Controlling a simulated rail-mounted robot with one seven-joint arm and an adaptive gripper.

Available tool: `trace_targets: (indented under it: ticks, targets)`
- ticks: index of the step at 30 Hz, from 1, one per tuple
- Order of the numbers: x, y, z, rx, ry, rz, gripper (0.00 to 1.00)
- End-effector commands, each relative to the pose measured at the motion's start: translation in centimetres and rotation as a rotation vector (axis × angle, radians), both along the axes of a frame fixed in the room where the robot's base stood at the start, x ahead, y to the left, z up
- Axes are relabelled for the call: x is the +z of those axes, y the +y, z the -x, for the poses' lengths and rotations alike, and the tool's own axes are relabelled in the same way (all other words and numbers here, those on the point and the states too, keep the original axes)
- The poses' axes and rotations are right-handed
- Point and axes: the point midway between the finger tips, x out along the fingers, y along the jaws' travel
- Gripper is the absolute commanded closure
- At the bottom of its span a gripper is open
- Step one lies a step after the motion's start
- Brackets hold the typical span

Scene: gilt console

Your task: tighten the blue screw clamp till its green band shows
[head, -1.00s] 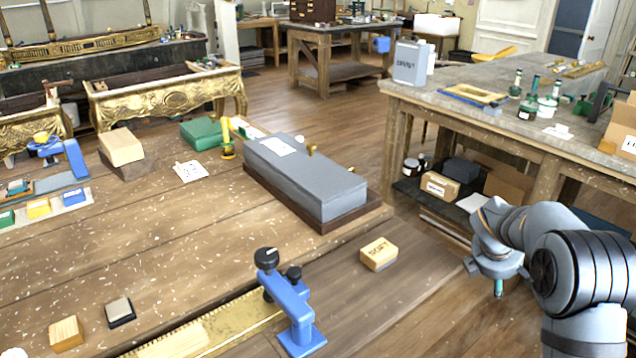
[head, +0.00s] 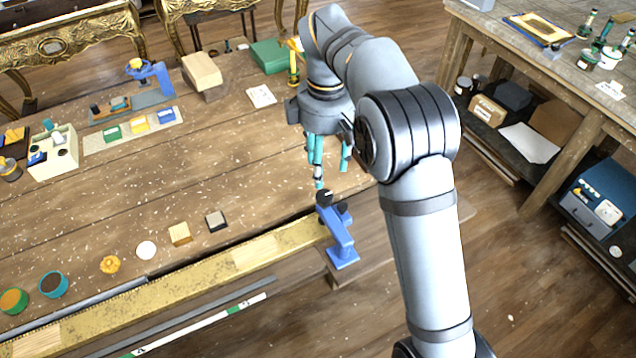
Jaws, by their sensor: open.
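The blue screw clamp (head: 340,243) stands at the right end of a long gilt strip (head: 290,237), near the table's front edge. Its black knob (head: 324,198) is on top, with a second smaller dark knob beside it. I cannot make out a green band on the clamp. My gripper (head: 324,176) points down with its teal fingers apart, just above and behind the black knob in the picture. It looks empty. Whether a fingertip touches the knob I cannot tell.
A small dark-edged block (head: 215,221), a wooden block (head: 180,234) and a white disc (head: 146,250) lie left of the clamp. A blue stand (head: 150,76) is at the back left. My arm hides the table's right part. The middle tabletop is clear.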

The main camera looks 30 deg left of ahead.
Motion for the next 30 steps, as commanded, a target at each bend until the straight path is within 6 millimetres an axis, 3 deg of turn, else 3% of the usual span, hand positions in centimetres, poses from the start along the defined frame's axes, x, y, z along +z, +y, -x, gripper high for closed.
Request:
trace_targets:
  ticks: [6,15,27,30]
  targets:
    - [-4.3,-0.1,0.1,0.0,0.003,0.005,0.5]
    - [-8.5,-0.1,0.0,0.0,-0.001,0.002,0.5]
    - [-9.3,-0.1,-0.1,-0.001,-0.002,0.0,0.5]
    - [-9.3,-0.1,-0.1,-0.001,-0.002,0.0,0.55]
